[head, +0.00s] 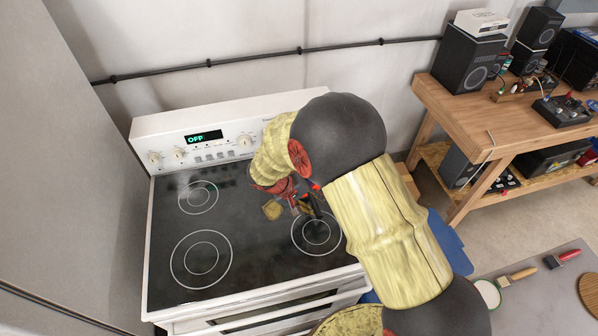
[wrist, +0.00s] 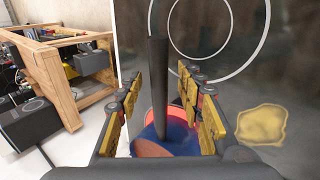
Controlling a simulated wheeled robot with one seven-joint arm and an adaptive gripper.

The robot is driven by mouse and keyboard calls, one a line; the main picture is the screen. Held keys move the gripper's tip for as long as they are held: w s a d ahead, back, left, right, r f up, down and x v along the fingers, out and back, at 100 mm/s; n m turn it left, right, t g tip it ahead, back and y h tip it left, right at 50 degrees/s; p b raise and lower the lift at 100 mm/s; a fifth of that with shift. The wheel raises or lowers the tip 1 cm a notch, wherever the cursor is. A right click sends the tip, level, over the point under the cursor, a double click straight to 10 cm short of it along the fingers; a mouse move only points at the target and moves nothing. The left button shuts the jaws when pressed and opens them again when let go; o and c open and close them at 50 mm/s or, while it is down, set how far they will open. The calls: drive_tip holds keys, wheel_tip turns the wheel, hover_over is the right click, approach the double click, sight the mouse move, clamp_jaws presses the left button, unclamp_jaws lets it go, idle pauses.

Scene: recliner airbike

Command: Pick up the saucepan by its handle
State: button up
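The saucepan (wrist: 178,138) shows in the wrist view, with a red rim and a blue and orange-brown inside, partly hidden by my gripper. Its long dark handle (wrist: 158,75) runs up the picture between the fingers. My gripper (wrist: 160,98) is open, one finger row on each side of the handle. A gap shows on both sides, so the fingers do not appear to touch it. In the head view my gripper (head: 306,206) is low over the stove's right side, and my arm hides most of the saucepan.
The white stove (head: 150,240) has a black glass top with ringed burners (head: 201,258), clear on its left. A yellow patch (wrist: 262,124) shows on the glass; I cannot tell what it is. A wooden workbench (head: 480,105) with speakers stands right. Brushes (head: 517,276) lie on a grey surface.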

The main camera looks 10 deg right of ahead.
drive_tip(key=c, duration=0.3)
clamp_jaws()
idle(0.3)
idle(0.7)
drive_tip(key=shift+w+r, duration=0.1)
